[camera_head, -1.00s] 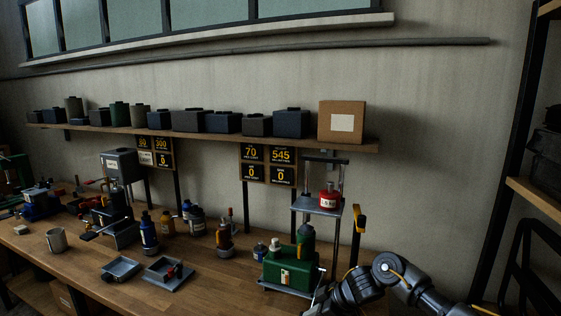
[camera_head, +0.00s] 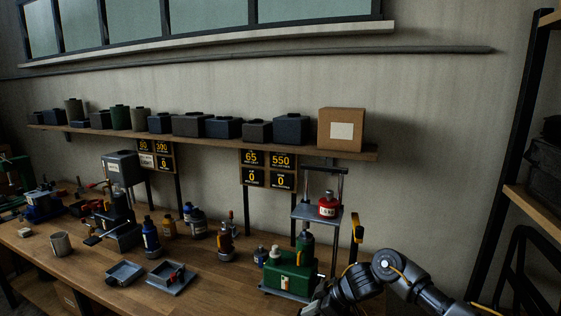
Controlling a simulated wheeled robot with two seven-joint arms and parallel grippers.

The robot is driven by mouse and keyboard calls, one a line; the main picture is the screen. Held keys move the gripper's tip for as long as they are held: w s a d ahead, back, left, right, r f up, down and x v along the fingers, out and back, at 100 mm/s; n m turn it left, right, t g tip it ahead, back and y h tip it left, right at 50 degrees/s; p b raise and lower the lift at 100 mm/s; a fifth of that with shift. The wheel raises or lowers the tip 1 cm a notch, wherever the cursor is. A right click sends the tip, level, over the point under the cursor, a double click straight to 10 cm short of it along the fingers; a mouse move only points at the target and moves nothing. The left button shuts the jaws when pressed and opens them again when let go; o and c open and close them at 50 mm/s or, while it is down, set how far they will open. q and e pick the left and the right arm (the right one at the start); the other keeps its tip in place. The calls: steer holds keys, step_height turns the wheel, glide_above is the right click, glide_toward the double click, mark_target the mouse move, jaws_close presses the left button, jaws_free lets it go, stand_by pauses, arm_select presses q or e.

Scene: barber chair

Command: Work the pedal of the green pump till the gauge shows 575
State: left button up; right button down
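The green pump (camera_head: 290,273) stands at the front right of the workbench, with a dark green cylinder on top. The gauge panel (camera_head: 267,171) hangs under the shelf behind it; its upper right display (camera_head: 281,159) reads 550 and its upper left display (camera_head: 251,159) reads 65. The lower right display (camera_head: 281,181) reads 0. My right arm (camera_head: 389,277) comes in from the lower right and reaches down beside the pump's right side. Its fingertips are at or below the bottom edge, and the pedal cannot be made out. My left gripper is not in view.
A press stand with a red canister (camera_head: 327,204) stands behind the pump. Bottles, two small grey trays (camera_head: 169,277) and a mug (camera_head: 60,243) are on the bench to the left. A cardboard box (camera_head: 341,128) and several dark bins line the shelf.

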steer(key=f+b, duration=0.2)
steer(key=f, duration=0.1)
steer(key=f+b, duration=0.1)
steer(key=f, duration=0.1)
steer(key=shift+w+d+f+b, duration=0.1)
steer(key=shift+w+d+b, duration=0.05)
steer(key=shift+w+b, duration=0.15)
steer(key=r+p, duration=0.1)
steer(key=p, duration=0.1)
steer(key=r+p, duration=0.1)
steer(key=r, duration=0.1)
steer(key=r+p, duration=0.2)
steer(key=shift+s+r+p, duration=0.25)
steer(key=shift+s+p, duration=0.1)
steer(key=shift+f, duration=0.2)
